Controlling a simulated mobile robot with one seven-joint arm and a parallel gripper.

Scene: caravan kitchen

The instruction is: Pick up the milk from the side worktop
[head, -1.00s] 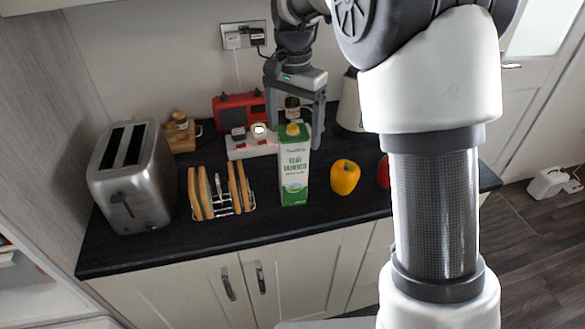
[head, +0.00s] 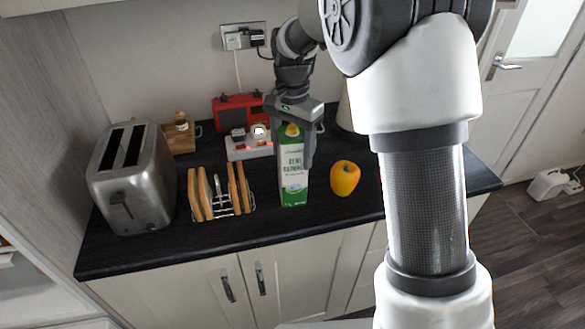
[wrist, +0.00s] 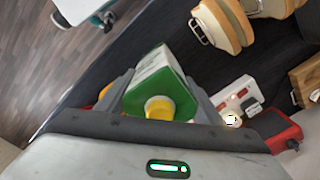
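The milk (head: 293,178) is a green and white carton with a yellow cap, standing upright on the dark side worktop (head: 250,236). My gripper (head: 292,158) is above it, pointing down, with its fingers on either side of the carton's upper part. The right finger shows beside the carton; the left finger is partly hidden. In the wrist view the carton (wrist: 155,75) and its yellow cap lie between my two fingers (wrist: 160,85). The fingers look spread, and I cannot see firm contact on either side.
A toast rack (head: 222,195) with bread and a steel toaster (head: 130,180) stand left of the carton. A yellow pepper (head: 344,178) is close on its right. A socket block (head: 247,147) and a red radio (head: 238,108) are behind. The worktop's front strip is clear.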

